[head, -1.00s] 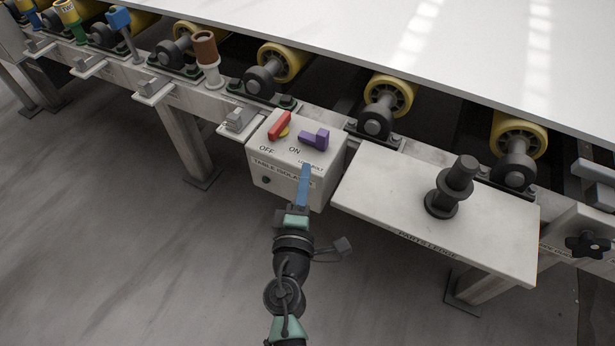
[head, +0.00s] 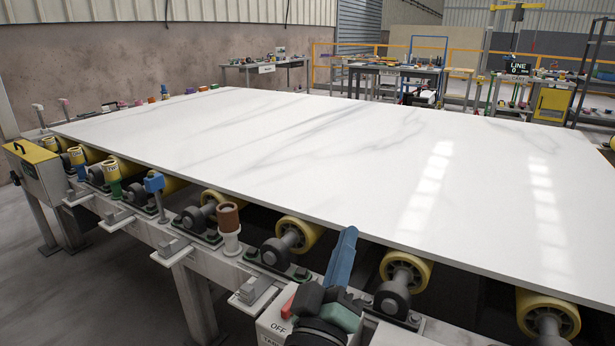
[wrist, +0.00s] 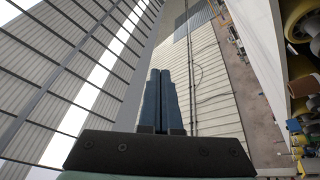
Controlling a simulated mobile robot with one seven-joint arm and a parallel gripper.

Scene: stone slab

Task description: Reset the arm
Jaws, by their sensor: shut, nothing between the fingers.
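My gripper (head: 341,258) is raised in front of the table's near edge in the head view, its blue fingers pointing up. In the wrist view its two blue fingers (wrist: 160,98) lie side by side, shut and empty, against the roof and wall. The isolator box (head: 274,324) is below and behind my gripper, with OFF lettering and part of a red switch (head: 288,306) showing. The rest of the box is hidden by my gripper or cut off by the frame.
A large white stone slab (head: 250,135) lies on yellow rollers (head: 300,233) just beyond my gripper. A brown-topped post (head: 229,222) and a blue-topped post (head: 155,184) stand along the near rail to the left. Workbenches (head: 420,72) stand far behind.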

